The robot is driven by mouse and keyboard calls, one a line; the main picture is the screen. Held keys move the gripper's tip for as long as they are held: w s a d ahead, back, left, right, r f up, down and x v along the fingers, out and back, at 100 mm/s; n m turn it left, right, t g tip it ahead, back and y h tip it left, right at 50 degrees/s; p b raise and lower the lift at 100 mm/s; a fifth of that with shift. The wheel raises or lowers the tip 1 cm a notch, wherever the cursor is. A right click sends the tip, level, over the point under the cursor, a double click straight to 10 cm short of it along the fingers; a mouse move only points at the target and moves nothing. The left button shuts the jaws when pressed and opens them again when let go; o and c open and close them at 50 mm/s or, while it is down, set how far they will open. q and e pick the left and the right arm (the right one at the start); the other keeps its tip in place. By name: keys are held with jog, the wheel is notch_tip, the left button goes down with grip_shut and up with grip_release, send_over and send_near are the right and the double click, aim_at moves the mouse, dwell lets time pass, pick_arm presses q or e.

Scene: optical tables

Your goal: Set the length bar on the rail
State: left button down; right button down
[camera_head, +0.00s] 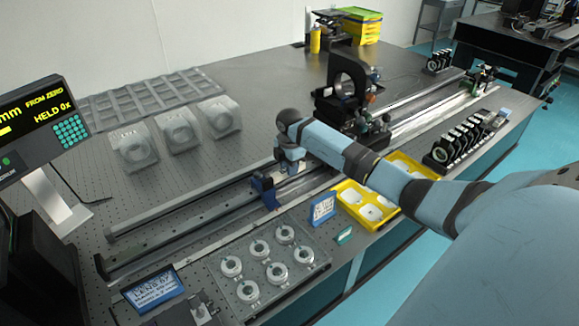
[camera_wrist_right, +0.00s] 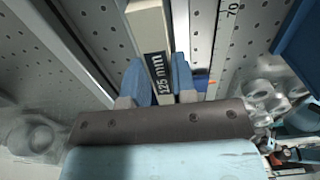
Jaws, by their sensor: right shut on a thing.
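The length bar (camera_wrist_right: 148,28) is a pale bar with a black "125 mm" label, and it shows in the right wrist view. My right gripper (camera_wrist_right: 159,80) is shut on it, with a blue finger on each side of the label. In the head view my right gripper (camera_head: 265,188) is low over the rail (camera_head: 200,215), a long dark rail with metal strips running across the table. The bar is hard to make out there. I cannot tell whether the bar touches the rail. A scale marked "70" (camera_wrist_right: 232,12) runs beside it in the wrist view. My left gripper is not in view.
Clear holders (camera_head: 176,132) stand behind the rail. A clear tray of white rings (camera_head: 268,262), a blue sign (camera_head: 323,208) and a yellow tray (camera_head: 350,190) lie in front. A dark optical mount (camera_head: 345,95) stands on the rail's far part. A display (camera_head: 40,120) is at left.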

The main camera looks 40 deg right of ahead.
jog(key=shift+f, duration=0.15)
jog(key=c, duration=0.9)
grip_release()
notch_tip(320, 180, up, 12)
jog(key=shift+r, duration=0.2)
